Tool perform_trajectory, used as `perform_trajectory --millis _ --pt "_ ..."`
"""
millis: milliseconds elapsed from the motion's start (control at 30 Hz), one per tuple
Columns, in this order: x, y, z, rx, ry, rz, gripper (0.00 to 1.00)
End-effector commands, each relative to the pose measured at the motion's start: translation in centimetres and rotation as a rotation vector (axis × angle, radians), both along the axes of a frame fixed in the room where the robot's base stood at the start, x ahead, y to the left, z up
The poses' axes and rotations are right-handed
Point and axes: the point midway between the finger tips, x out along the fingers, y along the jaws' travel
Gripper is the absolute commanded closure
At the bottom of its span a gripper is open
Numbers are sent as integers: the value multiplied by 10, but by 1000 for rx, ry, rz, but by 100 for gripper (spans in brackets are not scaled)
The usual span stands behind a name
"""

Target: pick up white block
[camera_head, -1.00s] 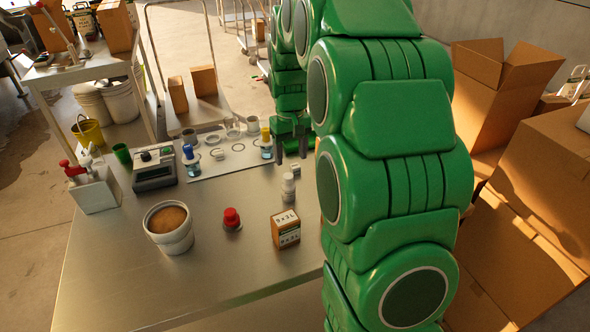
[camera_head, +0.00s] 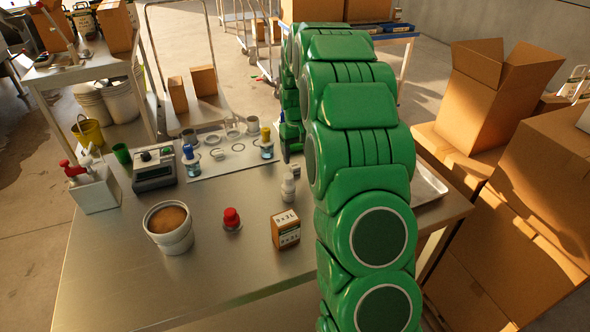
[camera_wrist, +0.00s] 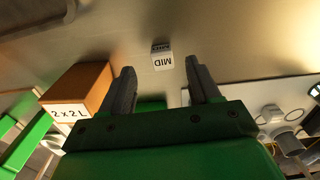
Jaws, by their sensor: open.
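A small white block (camera_wrist: 162,60) with "MID" printed on it lies on the metal table in the wrist view. It is just beyond the fingertips, roughly centred between them and not touched. My gripper (camera_wrist: 160,68) is open and empty, with one finger on each side of the view. In the head view my arm hides most of the gripper. A small pale block (camera_head: 296,170) shows behind a white bottle (camera_head: 288,188) there; I cannot tell if it is the same block.
A brown box labelled "2x2L" (camera_wrist: 80,88) stands left of the gripper in the wrist view. A white sheet with rings (camera_head: 232,156), a red-topped item (camera_head: 232,219), a tub (camera_head: 168,228) and a brown box (camera_head: 286,229) are on the table. A metal tray (camera_head: 428,184) is at right.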

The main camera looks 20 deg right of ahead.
Motion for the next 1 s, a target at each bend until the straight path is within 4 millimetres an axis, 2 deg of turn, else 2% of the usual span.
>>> perform_trajectory --millis 167,500,733,767,1000 --pt "2 1 -10 -1 -1 0 38" --pt "6 3 -51 0 -1 0 38" --pt "7 3 -53 -1 -3 0 38" --pt "7 3 -53 -1 -3 0 40" --pt "6 3 -52 0 -2 0 77"
